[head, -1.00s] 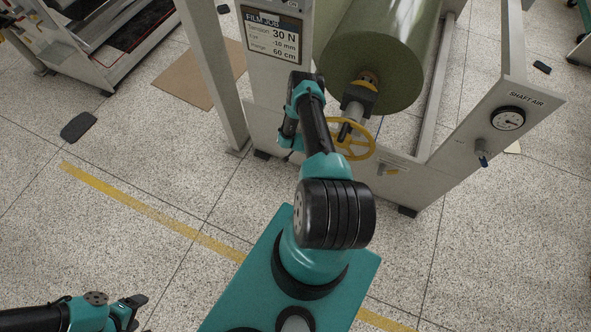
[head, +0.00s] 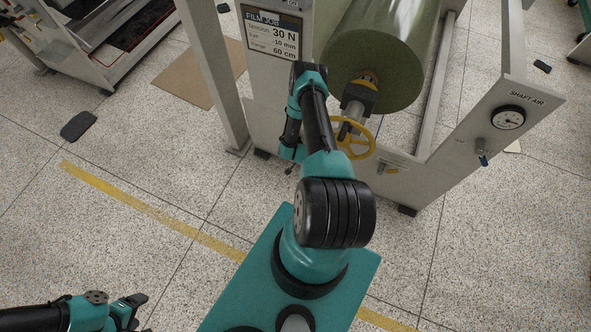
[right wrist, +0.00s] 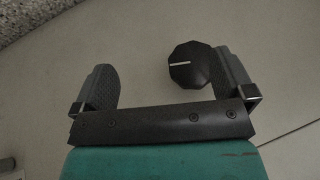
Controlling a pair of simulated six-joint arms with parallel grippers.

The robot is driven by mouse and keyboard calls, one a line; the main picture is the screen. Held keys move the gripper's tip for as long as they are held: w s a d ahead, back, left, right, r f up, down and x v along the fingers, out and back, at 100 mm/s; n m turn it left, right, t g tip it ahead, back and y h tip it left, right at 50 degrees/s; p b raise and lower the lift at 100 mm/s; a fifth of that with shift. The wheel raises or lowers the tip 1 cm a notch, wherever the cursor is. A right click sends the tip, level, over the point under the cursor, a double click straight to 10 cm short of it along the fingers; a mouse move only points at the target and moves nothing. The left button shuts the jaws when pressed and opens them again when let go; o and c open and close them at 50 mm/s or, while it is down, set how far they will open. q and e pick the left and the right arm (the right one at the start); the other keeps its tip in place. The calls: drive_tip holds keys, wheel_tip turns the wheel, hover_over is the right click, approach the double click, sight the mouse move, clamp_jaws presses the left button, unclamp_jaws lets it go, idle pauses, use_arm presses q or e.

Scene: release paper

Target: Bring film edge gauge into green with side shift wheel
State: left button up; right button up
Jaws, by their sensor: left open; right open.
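A yellow spoked handwheel (head: 357,138) sits on the machine below the green film roll (head: 385,60), partly covered by my right arm. No green-marked edge gauge can be made out. In the right wrist view, a black faceted knob (right wrist: 190,65) with a white line stands against a grey panel. My right gripper (right wrist: 165,72) is open. The knob lies between its fingers in the picture, close to the right finger; I cannot tell if they touch. In the head view this gripper is mostly hidden by its arm. My left gripper (head: 142,312) is open and empty, low at the left.
A job card (head: 272,37) on the machine reads 30 N, -10 mm and 60 cm. A round SHAFT AIR dial (head: 508,118) with a small valve (head: 483,158) is on the right post. The floor at left is mostly clear.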

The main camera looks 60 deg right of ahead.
drive_tip(key=s+a+f+m+t+h, duration=0.1)
drive_tip(key=a+f+m+t+h, duration=0.1)
drive_tip(key=a+m+h, duration=0.2)
drive_tip(key=s+a+f+m+t+h, duration=0.1)
drive_tip(key=a+f+m+t+h, duration=0.2)
drive_tip(key=m+h, duration=0.6)
drive_tip(key=shift+s+a+m+t, duration=0.3)
drive_tip(key=shift+a+m, duration=0.25)
drive_tip(key=shift+m, duration=1.25)
drive_tip(key=shift+f, duration=0.1)
